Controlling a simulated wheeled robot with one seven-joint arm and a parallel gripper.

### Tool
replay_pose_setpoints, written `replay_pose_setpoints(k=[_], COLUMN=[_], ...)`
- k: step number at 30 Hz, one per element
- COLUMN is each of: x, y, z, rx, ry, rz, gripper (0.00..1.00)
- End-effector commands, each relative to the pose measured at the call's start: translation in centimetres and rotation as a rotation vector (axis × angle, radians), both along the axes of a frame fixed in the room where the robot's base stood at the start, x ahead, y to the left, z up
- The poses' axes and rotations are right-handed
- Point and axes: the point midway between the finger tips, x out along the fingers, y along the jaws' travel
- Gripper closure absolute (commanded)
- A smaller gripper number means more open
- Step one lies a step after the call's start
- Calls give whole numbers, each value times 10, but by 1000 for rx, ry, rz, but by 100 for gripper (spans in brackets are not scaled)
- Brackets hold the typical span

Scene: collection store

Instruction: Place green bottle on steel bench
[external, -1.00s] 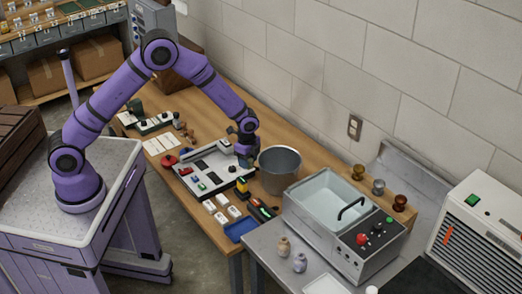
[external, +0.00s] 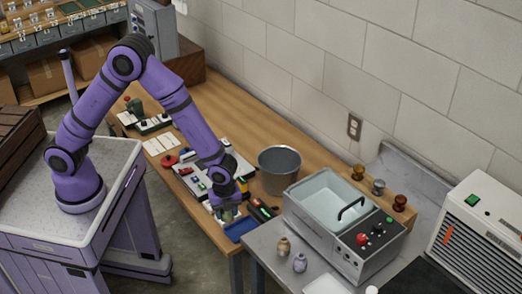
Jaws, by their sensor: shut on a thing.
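My gripper (external: 226,207) is low over the front right of the wooden table, above the blue tray and near the small white blocks. It is shut on a small greenish thing, which seems to be the green bottle (external: 229,215). The jaws hide most of it, and I cannot tell whether it touches anything below. The grey steel bench (external: 264,238) adjoins the wooden table on the right, to the right of my gripper.
A tan bottle (external: 284,246) and a pale lilac one (external: 300,262) stand near the bench's front. A steel basin with a control panel (external: 368,240) stands behind them. A metal bucket (external: 280,168) and blue tray (external: 241,229) are on the wooden table.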

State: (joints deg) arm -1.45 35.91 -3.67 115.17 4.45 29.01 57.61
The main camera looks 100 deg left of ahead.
Motion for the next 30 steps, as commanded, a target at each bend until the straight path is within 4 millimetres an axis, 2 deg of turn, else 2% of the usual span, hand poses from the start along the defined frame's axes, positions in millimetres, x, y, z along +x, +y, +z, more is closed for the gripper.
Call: replay_pose_setpoints(k=[3, 12, 16, 19, 23, 30], x=[28, 97, 121, 133, 138, 138], y=[-3, -10, -12, -14, -14, -14], z=[-4, -10, -12, -13, -14, -40], rx=[-1, 0, 0, 0, 0, 0], ry=[0, -1, -1, 0, 1, 4], rz=[1, 2, 2, 2, 2, 3], gripper=[80, 80, 80, 80, 80, 80])
